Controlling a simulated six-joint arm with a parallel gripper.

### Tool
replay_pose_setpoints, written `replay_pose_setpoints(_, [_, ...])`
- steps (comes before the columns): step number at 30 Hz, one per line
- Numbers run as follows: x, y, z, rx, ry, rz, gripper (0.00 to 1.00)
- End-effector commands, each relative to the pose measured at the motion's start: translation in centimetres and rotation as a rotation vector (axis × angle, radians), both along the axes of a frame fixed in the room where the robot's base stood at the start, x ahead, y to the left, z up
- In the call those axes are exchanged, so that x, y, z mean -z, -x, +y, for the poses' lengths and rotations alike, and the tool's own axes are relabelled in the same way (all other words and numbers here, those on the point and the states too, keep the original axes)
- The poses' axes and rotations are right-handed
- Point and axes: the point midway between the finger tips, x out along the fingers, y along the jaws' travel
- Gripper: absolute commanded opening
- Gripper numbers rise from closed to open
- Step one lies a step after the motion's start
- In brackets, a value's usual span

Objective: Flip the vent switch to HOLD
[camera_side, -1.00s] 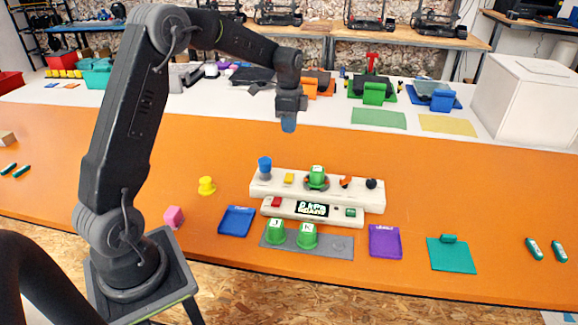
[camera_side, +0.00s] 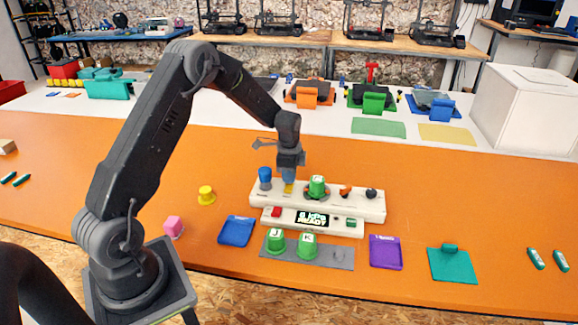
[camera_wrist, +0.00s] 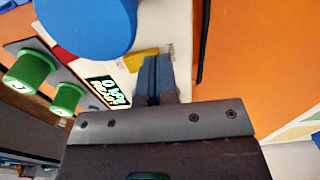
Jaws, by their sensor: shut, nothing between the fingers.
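The white console (camera_side: 330,205) stands on the orange table. An orange lever (camera_side: 345,190) and a black knob (camera_side: 371,193) are further right. The labels are too small to read, so I cannot tell which is the vent switch. My gripper (camera_side: 289,180) is shut and empty, its fingertips down at the yellow control. In the wrist view the fingertips (camera_wrist: 155,72) are beside the yellow control (camera_wrist: 143,59); contact is unclear.
The console's display (camera_side: 312,218) shows kPa and READY, with a red button (camera_side: 276,212) and a green button (camera_side: 350,222) beside it. A grey plate (camera_side: 335,256) in front holds green pieces J and K. Blue (camera_side: 236,231) and purple (camera_side: 386,252) trays flank it.

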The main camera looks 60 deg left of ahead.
Motion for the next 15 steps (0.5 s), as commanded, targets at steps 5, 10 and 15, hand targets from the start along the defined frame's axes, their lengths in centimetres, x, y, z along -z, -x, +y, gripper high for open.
replay_pose_setpoints(5, [0.36,0.02,-0.01,0.0,0.001,0.001,0.0])
replay_pose_setpoints(10, [0.32,0.01,0.0,0.0,0.0,0.0,0.0])
replay_pose_setpoints(15, [0.87,-0.11,0.18,-0.003,0.033,0.035,0.0])
